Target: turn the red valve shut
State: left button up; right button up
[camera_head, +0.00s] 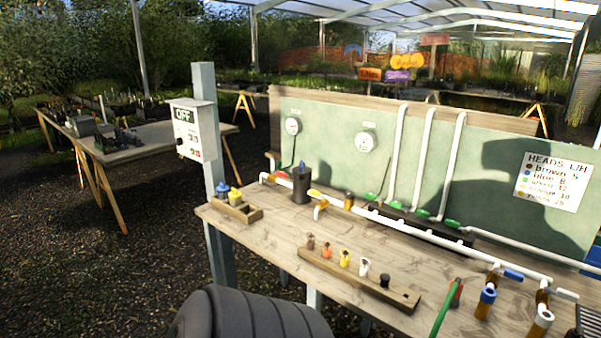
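A small red part (282,175) shows on the white pipe at the back left of the wooden bench, just left of a dark cylinder with a blue tip. It looks like a red valve handle, but it is too small to tell which way it is turned. A yellow handle (314,193) is on the pipe to its right. Another red piece (457,292) stands near the front right beside a green bar; I cannot tell what it is. Neither of my grippers is in view. A dark ribbed part of my own body shows at the bottom.
The dark cylinder (301,184) stands close to the red part. A wooden rack (330,265) with several coloured fittings lies along the bench front. A control box (192,130) on a post, reading OFF, rises at the left. Several green handles line the back pipe.

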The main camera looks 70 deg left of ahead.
aim_at(282, 174)
jog(key=j+u, duration=0.1)
jog(key=u, duration=0.75)
jog(key=i+j+u, duration=0.1)
jog(key=u, duration=0.75)
jog(key=i+j+u, duration=0.2)
jog(key=i+u, duration=0.7)
jog(key=i, duration=0.2)
jog(key=j+z, duration=0.25)
jog(key=i+j, duration=0.05)
